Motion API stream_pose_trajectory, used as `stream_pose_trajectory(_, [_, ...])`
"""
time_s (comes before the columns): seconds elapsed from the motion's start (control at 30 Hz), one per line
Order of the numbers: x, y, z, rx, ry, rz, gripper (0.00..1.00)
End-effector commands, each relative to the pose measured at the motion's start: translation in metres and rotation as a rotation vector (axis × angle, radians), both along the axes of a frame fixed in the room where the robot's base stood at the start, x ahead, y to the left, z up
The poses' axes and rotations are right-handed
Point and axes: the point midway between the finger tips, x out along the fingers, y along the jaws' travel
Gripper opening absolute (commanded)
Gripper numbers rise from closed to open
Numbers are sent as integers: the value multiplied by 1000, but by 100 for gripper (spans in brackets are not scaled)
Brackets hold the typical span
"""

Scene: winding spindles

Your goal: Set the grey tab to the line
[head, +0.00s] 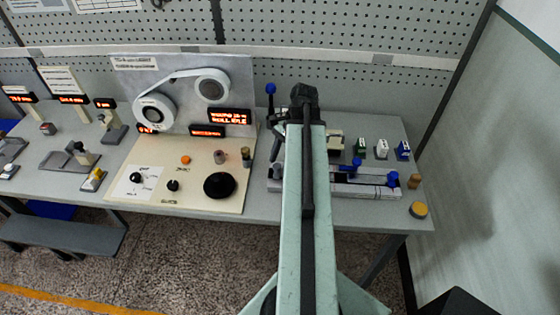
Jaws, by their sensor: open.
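My arm reaches out over the bench, and my gripper (299,100) is at its far end, above the back of the bench near the pegboard. The dark jaws are small and seen from behind; they are open, and I see nothing between them. I cannot pick out a grey tab or its line for certain. The cream winding panel (150,203) left of my arm bears dials and knobs. A long grey fixture (355,190) with blue levers lies to the right, partly hidden behind my arm.
An upright grey board (190,105) carries two white reels and lit red displays. A large black knob (220,185) sits on the cream panel. Small green, white and blue blocks stand at the bench's right back. A yellow-topped round piece (418,210) is by the right front edge.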

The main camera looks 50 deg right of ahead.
Motion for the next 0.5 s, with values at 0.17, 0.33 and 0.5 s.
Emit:
stream_pose_trajectory(0.17, [-1,-11,35,-1,1,-2,50])
stream_pose_trajectory(0.33, [-3,-23,63,-1,1,-1,50])
stream_pose_trajectory(0.5, [-4,-28,68,-2,2,-1,50])
